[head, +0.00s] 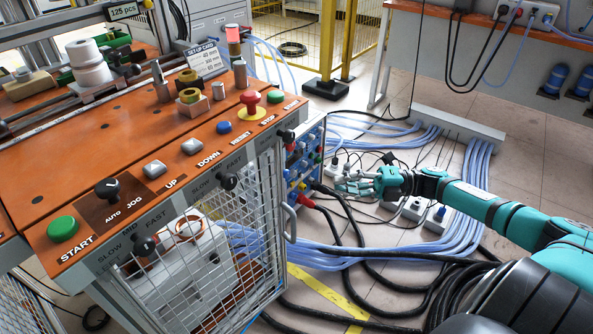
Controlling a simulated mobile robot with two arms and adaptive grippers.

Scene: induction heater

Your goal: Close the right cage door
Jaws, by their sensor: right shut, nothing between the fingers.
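The cage door (268,200) is a wire-mesh panel in a grey frame, below the right end of the orange control panel. Its grey bar handle (290,223) stands out at the right edge. I cannot tell exactly how far the door stands from its frame. My right gripper (342,184) comes in from the right on a teal arm, with its fingers pointing left. It is shut and empty, to the right of the handle and apart from it in the picture. My left gripper is not in view.
The orange control panel (130,190) carries buttons, knobs and a red stop button (250,101). A blue connector panel (304,160) sits beside the cage. Black cables (375,285) and pale blue hoses (475,165) cover the floor on the right. A yellow post (348,40) stands behind.

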